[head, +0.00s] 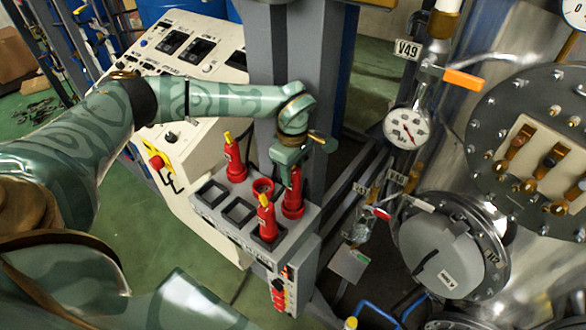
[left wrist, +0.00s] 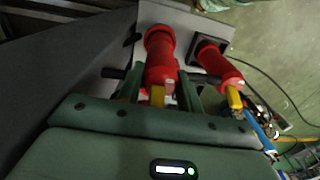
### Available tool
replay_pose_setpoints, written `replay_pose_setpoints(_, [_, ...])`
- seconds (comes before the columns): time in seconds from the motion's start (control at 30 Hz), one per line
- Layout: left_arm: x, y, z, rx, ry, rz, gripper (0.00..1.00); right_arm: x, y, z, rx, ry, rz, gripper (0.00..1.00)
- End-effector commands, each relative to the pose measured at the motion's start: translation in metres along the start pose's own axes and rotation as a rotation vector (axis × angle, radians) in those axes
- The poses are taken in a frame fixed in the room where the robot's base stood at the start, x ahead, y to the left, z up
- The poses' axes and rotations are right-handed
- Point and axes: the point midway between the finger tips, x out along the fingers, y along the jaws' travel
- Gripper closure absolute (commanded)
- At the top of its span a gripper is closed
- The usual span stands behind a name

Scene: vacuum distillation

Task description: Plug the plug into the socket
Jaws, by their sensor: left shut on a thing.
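A red plug (head: 293,196) with a dark green gripper around its upper end is upright at the right side of the grey socket box (head: 217,233). My left gripper (head: 291,166) is shut on this plug. In the left wrist view the plug (left wrist: 160,58) lies between the two fingers (left wrist: 160,92), its yellow end towards the palm and its wide red end at the grey panel. I cannot tell whether it is seated or just above the panel. My right gripper is not in view.
Two other red plugs with yellow tops, a front one (head: 267,220) and a back one (head: 235,161), stand on the box. A grey column (head: 278,65) rises behind; gauges, pipes and a round flanged vessel (head: 450,250) crowd the right.

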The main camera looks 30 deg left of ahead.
Motion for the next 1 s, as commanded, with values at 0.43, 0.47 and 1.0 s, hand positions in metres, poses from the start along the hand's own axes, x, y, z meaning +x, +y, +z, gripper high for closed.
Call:
replay_pose_setpoints(0.43, [0.012, 0.0, 0.0, 0.0, 0.0, 0.001, 1.0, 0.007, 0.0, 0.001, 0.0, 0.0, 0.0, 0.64])
replay_pose_setpoints(0.47, [0.012, 0.0, 0.0, 0.0, 0.0, 0.001, 1.0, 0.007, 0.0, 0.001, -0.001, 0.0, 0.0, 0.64])
replay_pose_setpoints(1.0, [0.026, 0.0, 0.0, 0.0, 0.0, 0.001, 1.0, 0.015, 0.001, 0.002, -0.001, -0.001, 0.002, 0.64])
